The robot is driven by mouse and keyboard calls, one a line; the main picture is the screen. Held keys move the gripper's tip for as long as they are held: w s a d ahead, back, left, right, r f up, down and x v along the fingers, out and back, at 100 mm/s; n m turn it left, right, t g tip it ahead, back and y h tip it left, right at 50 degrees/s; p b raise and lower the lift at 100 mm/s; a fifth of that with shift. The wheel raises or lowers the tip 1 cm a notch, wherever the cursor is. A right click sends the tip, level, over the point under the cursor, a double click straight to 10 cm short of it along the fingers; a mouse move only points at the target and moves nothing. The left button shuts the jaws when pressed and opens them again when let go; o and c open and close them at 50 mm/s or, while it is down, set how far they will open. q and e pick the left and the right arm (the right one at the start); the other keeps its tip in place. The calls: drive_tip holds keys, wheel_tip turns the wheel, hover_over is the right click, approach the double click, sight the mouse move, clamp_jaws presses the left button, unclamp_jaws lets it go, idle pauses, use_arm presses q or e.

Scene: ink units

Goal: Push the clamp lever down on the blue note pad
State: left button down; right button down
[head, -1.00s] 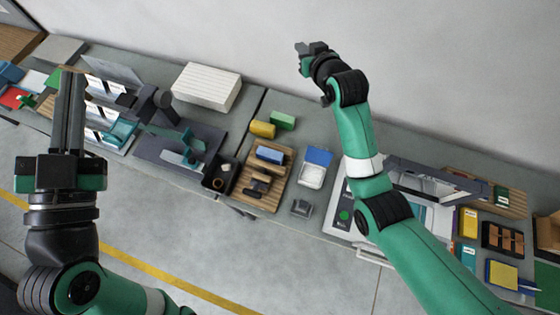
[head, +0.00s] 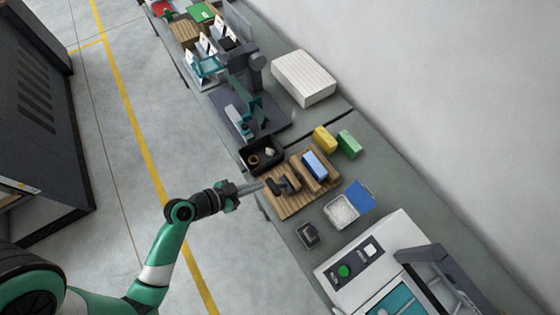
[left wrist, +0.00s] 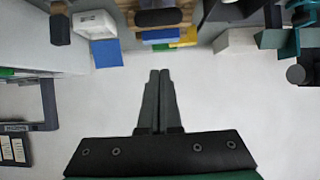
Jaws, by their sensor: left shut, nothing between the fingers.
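A teal lever-like arm (head: 239,88) beside a dark round-topped post stands over a dark mat (head: 272,124) in the upper middle of the head view. A pale piece lies by it, and I cannot tell whether it is a note pad. A blue block (head: 315,164) lies on a wooden tray (head: 290,204); I cannot tell whether it is the blue note pad. My left gripper (head: 258,187) is shut and empty, with its tips by the tray's left edge. In the left wrist view its fingers (left wrist: 160,75) are together. My right gripper is out of view.
A black bin (head: 262,155) sits above the tray. Yellow (head: 324,139) and green (head: 348,145) blocks lie behind it. A white box (head: 304,77) stands by the wall. A white machine (head: 358,258) stands lower right.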

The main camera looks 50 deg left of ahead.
sight(272, 186)
use_arm(q)
drive_tip(key=shift+a+r, duration=0.1)
drive_tip(key=shift+w, duration=0.15)
drive_tip(key=b+x, duration=0.1)
drive_tip(key=x, duration=0.9)
drive_tip(key=shift+w, duration=0.1)
drive_tip(key=s+f, duration=0.2)
drive_tip(key=shift+s+a+b, duration=0.15)
drive_tip(key=shift+s+b, duration=0.15)
drive_tip(key=shift+b, duration=0.1)
drive_tip(key=shift+s+f, duration=0.25)
drive_tip(key=shift+s, duration=0.05)
